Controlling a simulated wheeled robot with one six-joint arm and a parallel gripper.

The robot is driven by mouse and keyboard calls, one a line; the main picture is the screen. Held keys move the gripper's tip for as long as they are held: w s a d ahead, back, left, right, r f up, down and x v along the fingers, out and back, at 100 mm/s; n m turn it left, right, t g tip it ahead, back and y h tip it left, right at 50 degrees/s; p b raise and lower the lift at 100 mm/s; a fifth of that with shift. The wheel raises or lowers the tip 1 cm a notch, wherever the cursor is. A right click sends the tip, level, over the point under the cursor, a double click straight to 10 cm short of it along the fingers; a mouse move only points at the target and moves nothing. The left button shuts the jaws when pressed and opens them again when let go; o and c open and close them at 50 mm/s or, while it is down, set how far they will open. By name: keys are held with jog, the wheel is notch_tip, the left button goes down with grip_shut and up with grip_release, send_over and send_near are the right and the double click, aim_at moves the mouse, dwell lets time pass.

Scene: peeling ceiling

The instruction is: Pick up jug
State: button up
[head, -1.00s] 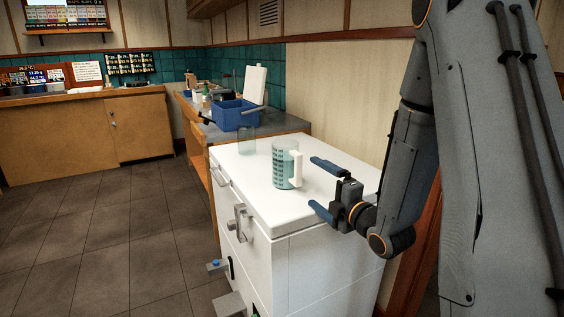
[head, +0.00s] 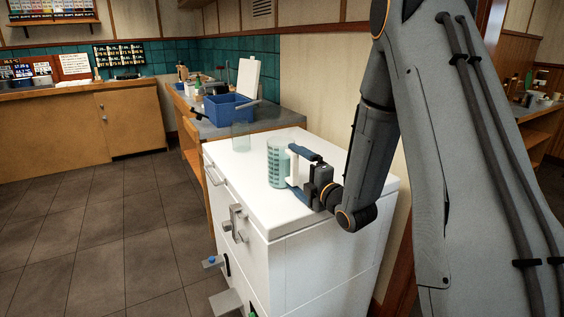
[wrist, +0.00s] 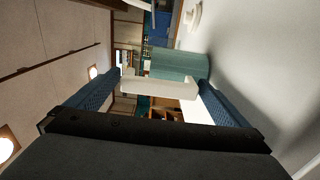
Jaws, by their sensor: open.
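The jug (head: 277,164) is a clear teal measuring jug with dark markings and a white handle (head: 293,168). It stands upright on the white cabinet top (head: 240,188). My gripper (head: 297,167) is open at the jug's handle side, with its blue fingers on either side of the handle. In the wrist view the white handle (wrist: 160,88) lies between the two spread fingers, and the teal body of the jug (wrist: 180,64) is beyond it. I cannot tell whether a finger touches the handle.
A clear glass (head: 240,137) stands behind the jug near the cabinet's back edge. A blue bin (head: 226,109) sits on the grey counter behind. A wooden wall runs along the right. The cabinet top in front of the jug is clear.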

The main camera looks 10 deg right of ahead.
jog(key=shift+w, duration=0.25)
jog(key=c, duration=1.6)
jog(key=shift+c, duration=0.6)
jog(key=shift+r, duration=0.15)
